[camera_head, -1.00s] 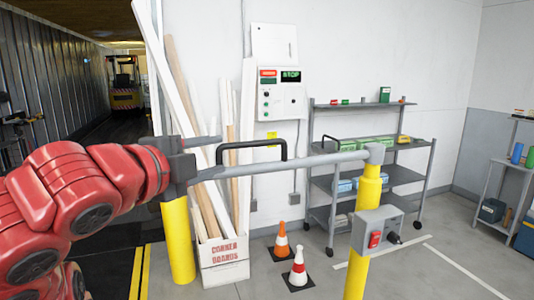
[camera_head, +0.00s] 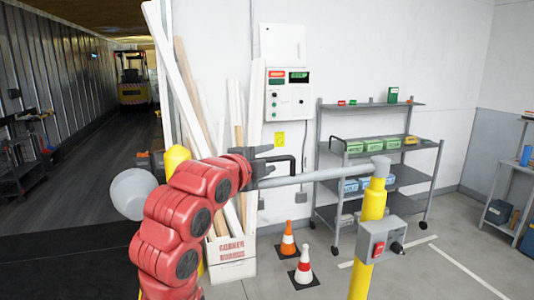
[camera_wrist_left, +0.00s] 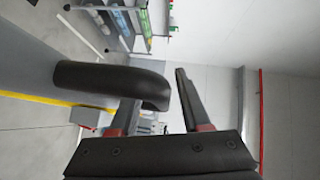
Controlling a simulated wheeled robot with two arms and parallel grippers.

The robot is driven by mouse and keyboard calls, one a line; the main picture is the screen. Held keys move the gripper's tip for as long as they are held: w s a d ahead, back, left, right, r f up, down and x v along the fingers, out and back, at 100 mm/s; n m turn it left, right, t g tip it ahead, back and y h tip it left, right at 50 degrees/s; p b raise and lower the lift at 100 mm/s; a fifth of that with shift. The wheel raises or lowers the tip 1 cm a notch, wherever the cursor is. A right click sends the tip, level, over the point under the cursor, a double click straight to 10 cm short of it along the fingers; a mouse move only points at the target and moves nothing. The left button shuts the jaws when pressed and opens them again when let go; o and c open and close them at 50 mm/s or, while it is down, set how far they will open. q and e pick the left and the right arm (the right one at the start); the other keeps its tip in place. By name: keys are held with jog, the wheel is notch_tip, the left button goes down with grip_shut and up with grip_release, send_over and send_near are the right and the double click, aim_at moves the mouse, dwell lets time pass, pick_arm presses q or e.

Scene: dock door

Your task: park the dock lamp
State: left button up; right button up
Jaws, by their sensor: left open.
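A grey tube arm (camera_head: 320,175) runs left from the top of a yellow post (camera_head: 373,205). A black handle (camera_head: 290,163) stands on the tube; it also shows large in the left wrist view (camera_wrist_left: 110,82). A pale grey round head (camera_head: 133,193), seemingly the lamp, shows left of my red arm; its link to the tube is hidden. My left gripper (camera_head: 265,160) is open at the left end of the handle. In the left wrist view, the handle's bend covers part of one finger; I cannot tell whether they touch. My right gripper is out of view.
A grey box with a red button (camera_head: 378,240) is on the post. Two cones (camera_head: 303,267) and a carton of boards (camera_head: 232,268) stand behind the tube. A shelf rack (camera_head: 400,177) is at the back right. The trailer floor (camera_head: 85,170) at left is largely open.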

pick_arm(q)
grip_shut()
dwell(0.3)
dwell(1.2)
